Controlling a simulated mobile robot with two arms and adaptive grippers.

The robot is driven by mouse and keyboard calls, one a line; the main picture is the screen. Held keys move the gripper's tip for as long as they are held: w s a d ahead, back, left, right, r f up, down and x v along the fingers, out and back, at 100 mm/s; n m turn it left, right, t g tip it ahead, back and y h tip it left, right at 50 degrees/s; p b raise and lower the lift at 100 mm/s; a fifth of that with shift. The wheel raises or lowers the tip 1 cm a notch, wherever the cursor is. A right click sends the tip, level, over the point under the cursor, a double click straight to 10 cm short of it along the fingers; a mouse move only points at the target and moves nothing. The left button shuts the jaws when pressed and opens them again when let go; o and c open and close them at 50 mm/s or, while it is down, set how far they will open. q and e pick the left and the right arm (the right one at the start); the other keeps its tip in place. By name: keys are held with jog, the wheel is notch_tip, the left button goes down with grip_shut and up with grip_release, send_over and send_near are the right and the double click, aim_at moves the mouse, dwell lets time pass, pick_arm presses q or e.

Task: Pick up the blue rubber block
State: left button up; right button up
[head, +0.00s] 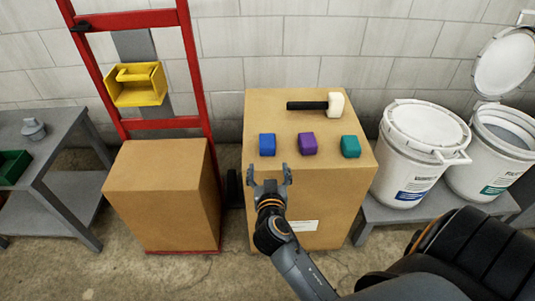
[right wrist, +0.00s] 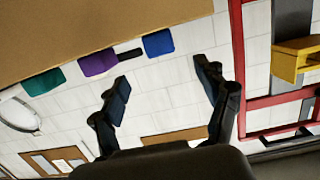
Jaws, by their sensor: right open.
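The blue rubber block (head: 267,144) sits on top of a tall cardboard box (head: 262,102), near its front left edge. My right gripper (head: 270,172) is open and empty, in front of the box and nearer to me than the blue block, apart from it. In the right wrist view the blue block (right wrist: 158,43) shows beyond the open fingers (right wrist: 160,88), between them and at the box edge. My left gripper is not in view.
A purple block (head: 307,143) and a green block (head: 350,146) stand to the right of the blue one. A mallet (head: 318,104) lies behind them. A red hand truck (head: 190,75) with another box (head: 160,190) is left; white buckets (head: 408,165) stand right.

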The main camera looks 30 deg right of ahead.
send_near(267, 140)
jog(key=w, duration=0.1)
jog(key=w+d+f, duration=0.1)
jog(key=w, duration=0.1)
jog(key=w+d+f, duration=0.1)
jog(key=shift+w+d+f, duration=0.15)
jog(key=shift+d+f, duration=0.05)
jog(key=shift+f, duration=0.05)
jog(key=x, duration=0.4)
jog(key=shift+w+d+r, duration=0.15)
jog(key=shift+d, duration=0.05)
jog(key=shift+w+d, duration=0.15)
jog(key=shift+w, duration=0.05)
jog(key=c, duration=1.1)
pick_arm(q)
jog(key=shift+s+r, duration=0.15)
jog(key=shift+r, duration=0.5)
